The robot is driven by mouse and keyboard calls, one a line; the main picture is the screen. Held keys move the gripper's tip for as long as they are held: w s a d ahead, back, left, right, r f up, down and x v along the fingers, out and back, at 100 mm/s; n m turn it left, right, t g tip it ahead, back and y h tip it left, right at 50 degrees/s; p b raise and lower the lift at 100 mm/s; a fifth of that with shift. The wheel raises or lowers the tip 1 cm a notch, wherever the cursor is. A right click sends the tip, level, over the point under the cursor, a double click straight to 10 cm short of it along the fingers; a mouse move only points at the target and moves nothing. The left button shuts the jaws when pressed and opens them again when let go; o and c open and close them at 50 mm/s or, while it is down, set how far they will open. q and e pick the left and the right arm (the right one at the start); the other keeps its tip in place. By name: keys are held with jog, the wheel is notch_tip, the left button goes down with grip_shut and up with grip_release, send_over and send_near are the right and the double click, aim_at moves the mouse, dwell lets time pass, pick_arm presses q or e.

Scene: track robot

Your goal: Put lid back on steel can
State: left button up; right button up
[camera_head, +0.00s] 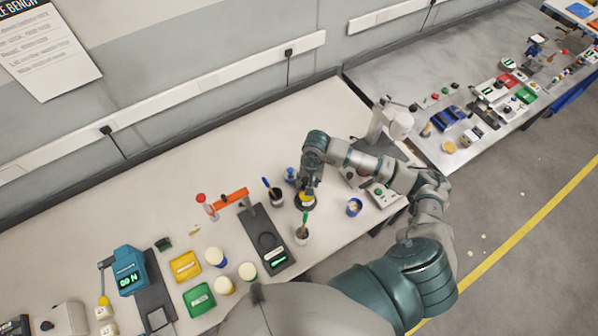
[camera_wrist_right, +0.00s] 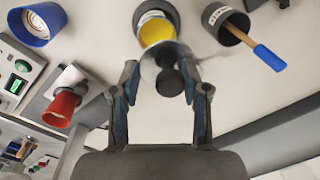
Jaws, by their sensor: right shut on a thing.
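The steel can (camera_wrist_right: 154,12) stands open at the top of the right wrist view, with yellow contents (camera_wrist_right: 156,30) inside. In the head view its yellow top (camera_head: 306,200) shows just below my right gripper (camera_head: 311,188). In the wrist view my right gripper (camera_wrist_right: 163,88) is shut on the lid (camera_wrist_right: 150,68), a silver disc with a black knob (camera_wrist_right: 169,80). The lid overlaps the near part of the can's opening in this view; whether they touch I cannot tell. My left gripper is not in view.
A dark pot with a blue-handled brush (camera_wrist_right: 229,24) stands close beside the can. A blue cup (camera_wrist_right: 38,22) and a device with a red cup (camera_wrist_right: 62,106) are on the other side. A black scale (camera_head: 265,240) and white tubs (camera_head: 215,256) stand left on the bench (camera_head: 130,215).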

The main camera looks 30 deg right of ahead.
jog(key=shift+s+d+r, duration=0.15)
jog(key=shift+s, duration=0.3)
jog(key=shift+w+f, duration=0.15)
jog(key=shift+f, duration=0.6)
notch_tip(320, 180, down, 5)
jog(key=b, duration=0.3)
jog(key=shift+d+b, duration=0.1)
jog(key=shift+b, duration=0.3)
jog(key=shift+r+b, duration=0.1)
jog(key=shift+b, duration=0.45)
dwell(0.6)
